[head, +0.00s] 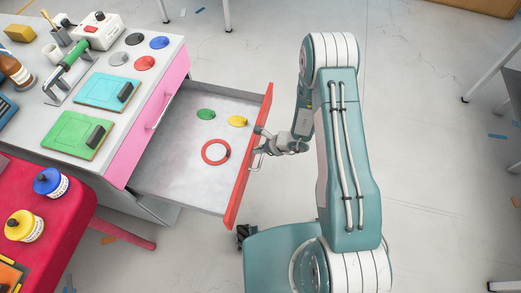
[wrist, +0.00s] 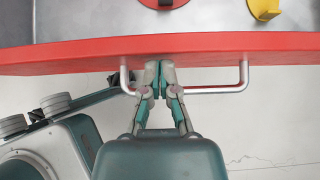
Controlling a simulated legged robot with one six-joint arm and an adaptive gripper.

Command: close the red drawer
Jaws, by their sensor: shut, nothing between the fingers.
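The red drawer (head: 250,158) stands pulled far out of the grey desk in the head view. Its tray holds a green disc (head: 205,114), a yellow disc (head: 238,121) and a red ring (head: 216,152). My gripper (head: 262,146) is at the outer side of the red front, by its metal handle (head: 256,163). In the wrist view my gripper (wrist: 154,88) has its fingers together at the handle (wrist: 222,88), close to the red front (wrist: 215,48). I cannot tell whether the fingertips touch the front or the bar.
A pink drawer front (head: 150,121) is shut on the desk beside the open tray. The desk top (head: 158,52) holds switches, discs and coloured boards. A red table (head: 62,215) with jars stands at lower left. The floor right of my arm is largely clear.

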